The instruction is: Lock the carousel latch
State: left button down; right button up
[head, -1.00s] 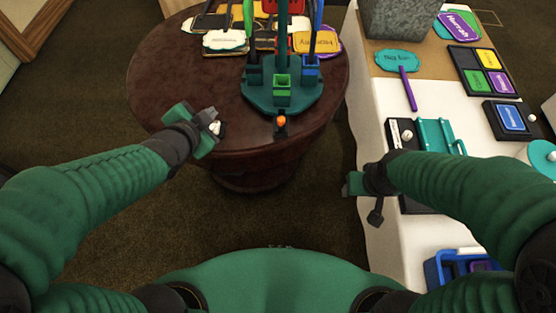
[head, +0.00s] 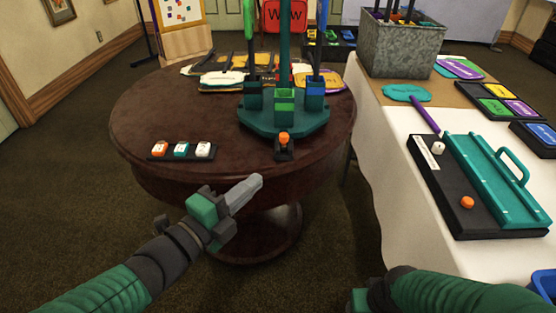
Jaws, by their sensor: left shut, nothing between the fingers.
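The teal carousel (head: 285,120) stands on the round dark wooden table, with a central post and small cups around it. The latch (head: 284,145), a black block with an orange knob on top, sits at the carousel's front edge. My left gripper (head: 245,193) is shut and empty, in front of the table edge, left of and nearer than the latch, apart from it. My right gripper (head: 357,300) shows only in part at the bottom edge, with its fingers out of clear view.
A black strip with orange, teal and white buttons (head: 181,150) lies on the round table (head: 135,115), left of the carousel. Signs (head: 225,79) lie behind it. The white table (head: 395,160) at right holds a teal tray with handle (head: 495,175) and a metal bin (head: 400,45).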

pick_arm(q)
send_near(284, 138)
jog(key=w+d, duration=0.2)
jog(key=w+d+f, duration=0.1)
jog(key=w+d, duration=0.1)
jog(key=d, duration=0.1)
jog(key=shift+w, duration=0.1)
jog(key=shift+w+a, duration=0.15)
jog(key=shift+w, duration=0.2)
